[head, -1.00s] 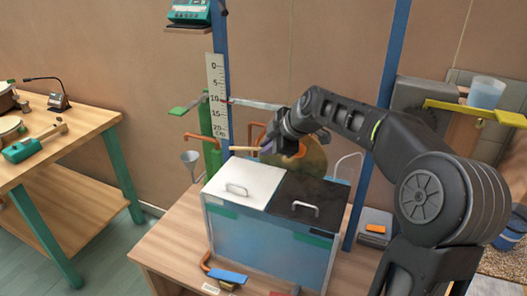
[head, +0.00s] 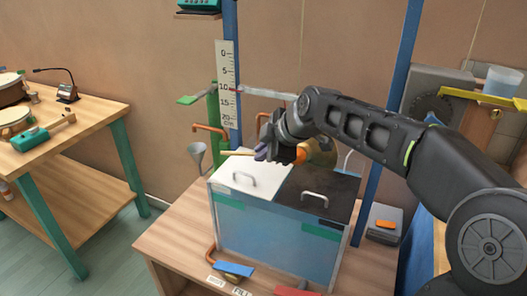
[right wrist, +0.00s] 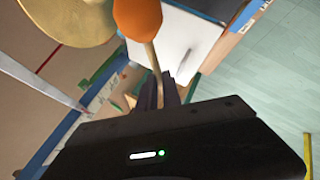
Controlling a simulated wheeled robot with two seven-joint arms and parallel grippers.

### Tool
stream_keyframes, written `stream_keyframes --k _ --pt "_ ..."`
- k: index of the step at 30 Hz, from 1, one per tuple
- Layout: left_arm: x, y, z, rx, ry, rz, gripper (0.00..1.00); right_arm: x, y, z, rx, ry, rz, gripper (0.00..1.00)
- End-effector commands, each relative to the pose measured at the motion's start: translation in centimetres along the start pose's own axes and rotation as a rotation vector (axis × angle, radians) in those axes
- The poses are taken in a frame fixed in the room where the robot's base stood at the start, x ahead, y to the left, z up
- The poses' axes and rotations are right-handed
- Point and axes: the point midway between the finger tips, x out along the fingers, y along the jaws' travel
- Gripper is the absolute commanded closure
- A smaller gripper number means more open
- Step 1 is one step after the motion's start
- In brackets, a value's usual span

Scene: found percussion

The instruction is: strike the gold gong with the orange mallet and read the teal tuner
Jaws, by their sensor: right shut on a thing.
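My right gripper (head: 284,150) is shut on the orange mallet (right wrist: 137,18), above the lidded box. Its pale handle (head: 236,153) sticks out to the left in the head view, and its orange head is on the other side of the jaws. In the head view the gong is mostly hidden behind my gripper. A teal tuner (head: 200,4) sits on a high shelf, cut off by the top edge; its display is out of view. My left gripper is not in view.
The box has a white lid (head: 250,175) and a black lid (head: 312,190), each with a handle. A ruler (head: 226,85) stands beside a blue post. A funnel (head: 197,155) stands left of the box. A wooden table (head: 85,110) with drums is at the left.

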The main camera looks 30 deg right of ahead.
Motion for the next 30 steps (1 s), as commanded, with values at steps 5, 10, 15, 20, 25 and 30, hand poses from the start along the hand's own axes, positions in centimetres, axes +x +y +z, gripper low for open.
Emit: stream_keyframes --k 5,10,15,20,25,30 --pt "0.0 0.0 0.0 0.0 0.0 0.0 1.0 0.0 0.1 0.1 0.0 0.0 0.0 1.0" --pt "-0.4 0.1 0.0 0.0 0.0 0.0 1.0 0.9 2.3 1.5 0.003 -0.002 -0.001 1.0" --pt "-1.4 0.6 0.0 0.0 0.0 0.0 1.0 2.7 7.2 4.8 0.005 -0.004 -0.001 1.0" --pt "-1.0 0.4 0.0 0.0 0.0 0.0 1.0 3.2 7.7 5.4 -0.002 0.001 0.0 1.0" --pt "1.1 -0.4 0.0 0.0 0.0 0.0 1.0 2.3 4.8 3.6 -0.005 0.004 0.003 1.0" --pt "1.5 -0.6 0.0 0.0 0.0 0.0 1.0 1.4 3.2 2.4 0.0 0.0 0.001 1.0"
